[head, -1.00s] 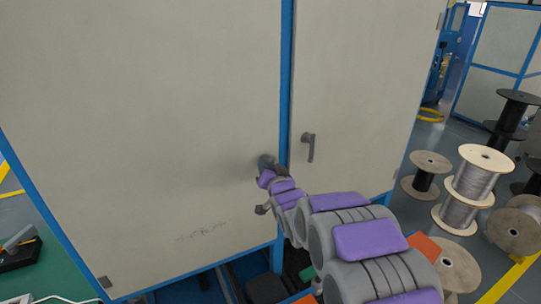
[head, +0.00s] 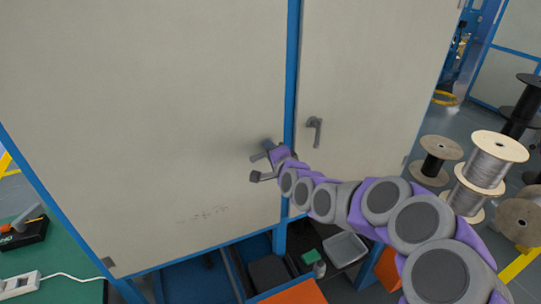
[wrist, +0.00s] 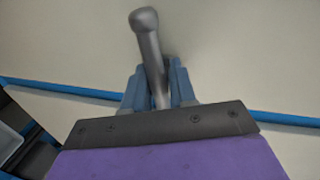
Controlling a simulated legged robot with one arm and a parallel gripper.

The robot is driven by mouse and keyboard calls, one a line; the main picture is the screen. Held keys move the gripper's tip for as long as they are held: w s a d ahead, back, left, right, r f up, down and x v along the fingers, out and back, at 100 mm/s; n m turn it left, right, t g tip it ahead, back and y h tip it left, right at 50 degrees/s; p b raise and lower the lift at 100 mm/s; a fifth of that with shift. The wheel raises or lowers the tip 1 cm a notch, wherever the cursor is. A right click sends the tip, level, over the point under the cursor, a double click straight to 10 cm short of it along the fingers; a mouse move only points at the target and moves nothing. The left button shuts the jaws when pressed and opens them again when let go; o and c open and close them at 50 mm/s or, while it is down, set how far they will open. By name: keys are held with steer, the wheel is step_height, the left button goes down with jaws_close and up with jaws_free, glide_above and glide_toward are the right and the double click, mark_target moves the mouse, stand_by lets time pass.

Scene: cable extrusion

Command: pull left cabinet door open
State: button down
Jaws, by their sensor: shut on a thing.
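The left cabinet door (head: 130,110) is a large beige panel with a scuffed patch low down. Its right edge meets the blue post (head: 292,70), and I see no gap there. My gripper (head: 262,165) is at this edge in the head view, covering most of the door handle. In the wrist view, the grey lever handle (wrist: 147,40) stands between the blue fingers of my gripper (wrist: 160,86), which are shut on it. The handle's rounded end sticks out beyond the fingers.
The right cabinet door (head: 375,80) has its own grey handle (head: 315,130) and looks shut. An open lower space holds a grey bin (head: 345,247). Cable spools (head: 485,160) stand at the right. A green surface (head: 50,262) with a power strip lies at the lower left.

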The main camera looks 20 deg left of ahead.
steer(key=shift+w+m+b, duration=0.1)
steer(key=shift+m+b, duration=0.25)
steer(key=shift+m, duration=0.15)
steer(key=shift+d+r, duration=0.1)
stand_by(0.3)
